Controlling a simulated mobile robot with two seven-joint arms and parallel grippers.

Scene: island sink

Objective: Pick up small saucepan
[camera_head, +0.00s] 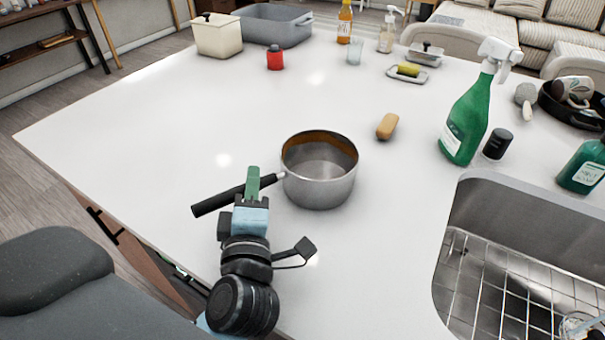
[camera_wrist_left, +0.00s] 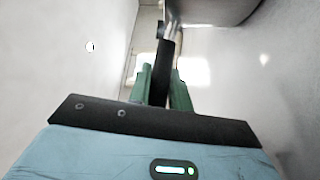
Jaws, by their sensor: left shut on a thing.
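The small saucepan (camera_head: 318,188) is steel with a brownish inner wall and a black handle (camera_head: 218,199) pointing left. It is upright at the middle of the white island top; I cannot tell whether it touches the surface. My left gripper (camera_head: 253,180) has green fingers and is shut on the handle near the pan. In the left wrist view the handle (camera_wrist_left: 163,68) runs between the green fingers (camera_wrist_left: 163,88), and part of the pan body (camera_wrist_left: 215,8) shows at the top. My right gripper is not in view.
A wooden-coloured block (camera_head: 387,126) lies right of the pan. A green spray bottle (camera_head: 467,120) and black-capped jar (camera_head: 497,144) stand farther right, by the sink (camera_head: 510,215) with its wire rack. A red jar (camera_head: 275,58) and cream pot (camera_head: 217,38) are behind. The counter left is clear.

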